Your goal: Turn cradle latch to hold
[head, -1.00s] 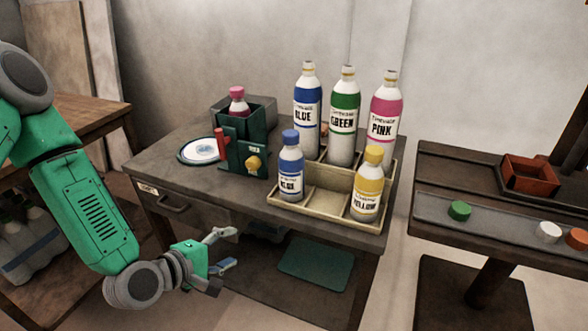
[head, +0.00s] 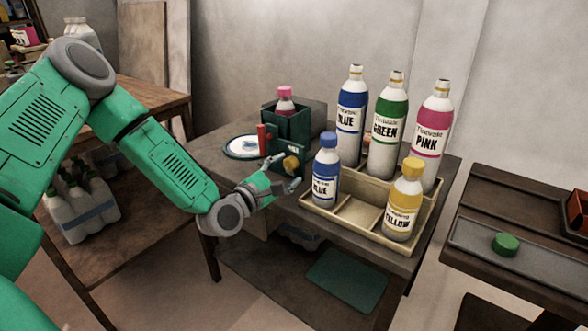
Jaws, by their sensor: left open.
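The dark green cradle (head: 292,124) stands on the table and holds a small pink-capped bottle (head: 285,100). A yellow knob (head: 291,164), which looks like the latch, is on its front plate, and a red upright handle (head: 262,139) is at its left side. My left gripper (head: 284,176) is open and empty at the table's front edge, just in front of and slightly below the yellow knob. It overlaps the lower part of the cradle front in the picture; I cannot tell whether it touches. My right gripper is not in view.
A tan divided tray (head: 354,213) right of the cradle holds several labelled bottles, the blue-capped one (head: 325,176) closest to my gripper. A round white plate (head: 245,146) lies left of the cradle. A side bench (head: 530,262) with a green cap stands at right.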

